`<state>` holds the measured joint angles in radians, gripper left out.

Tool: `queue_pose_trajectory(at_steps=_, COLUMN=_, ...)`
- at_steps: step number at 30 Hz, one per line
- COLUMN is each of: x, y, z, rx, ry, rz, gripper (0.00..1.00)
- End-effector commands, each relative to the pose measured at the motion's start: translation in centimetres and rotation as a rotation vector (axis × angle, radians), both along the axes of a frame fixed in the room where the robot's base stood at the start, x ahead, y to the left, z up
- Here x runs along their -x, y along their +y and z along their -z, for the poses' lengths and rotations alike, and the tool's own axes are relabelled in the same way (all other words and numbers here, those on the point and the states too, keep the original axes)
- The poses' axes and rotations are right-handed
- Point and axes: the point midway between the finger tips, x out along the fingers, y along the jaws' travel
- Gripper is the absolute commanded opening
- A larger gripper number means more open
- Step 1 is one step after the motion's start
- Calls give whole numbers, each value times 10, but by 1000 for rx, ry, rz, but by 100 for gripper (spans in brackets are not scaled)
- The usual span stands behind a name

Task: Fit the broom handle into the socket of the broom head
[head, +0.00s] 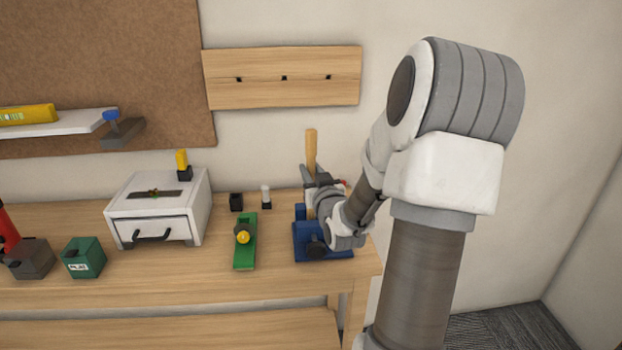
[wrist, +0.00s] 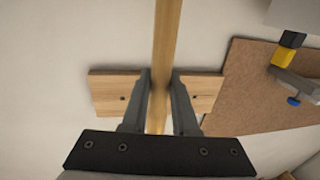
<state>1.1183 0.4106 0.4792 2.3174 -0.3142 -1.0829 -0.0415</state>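The broom handle (head: 311,148) is a light wooden rod standing nearly upright at the right part of the bench. My gripper (head: 318,178) is around it, below its top end. In the wrist view the handle (wrist: 162,95) runs between the two fingers of my gripper (wrist: 161,76), which appear to press on it from both sides. The handle's lower part goes down behind my wrist toward a blue block-like fixture (head: 303,240) with a dark knob. I cannot make out the broom head or its socket; my wrist hides that area.
A green tool with a yellow knob (head: 245,250) lies left of the blue fixture. A white drawer box (head: 170,232), a green box (head: 84,258) and small black and white pieces stand farther left and behind. A wooden peg board (head: 282,92) hangs on the wall.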

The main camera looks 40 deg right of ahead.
Motion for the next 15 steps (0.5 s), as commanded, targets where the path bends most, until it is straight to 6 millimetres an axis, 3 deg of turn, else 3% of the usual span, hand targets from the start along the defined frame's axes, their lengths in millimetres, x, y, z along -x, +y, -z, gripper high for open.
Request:
queue_pose_trajectory(at_steps=1, x=0, y=0, z=0, rx=0, ry=0, rz=0, gripper=14)
queue_pose_trajectory(at_steps=3, x=0, y=0, z=0, rx=0, ry=0, rz=0, gripper=2)
queue_pose_trajectory(at_steps=4, x=0, y=0, z=0, rx=0, ry=0, rz=0, gripper=0)
queue_pose_trajectory(at_steps=15, x=0, y=0, z=-1, rx=0, ry=-1, rz=0, gripper=0)
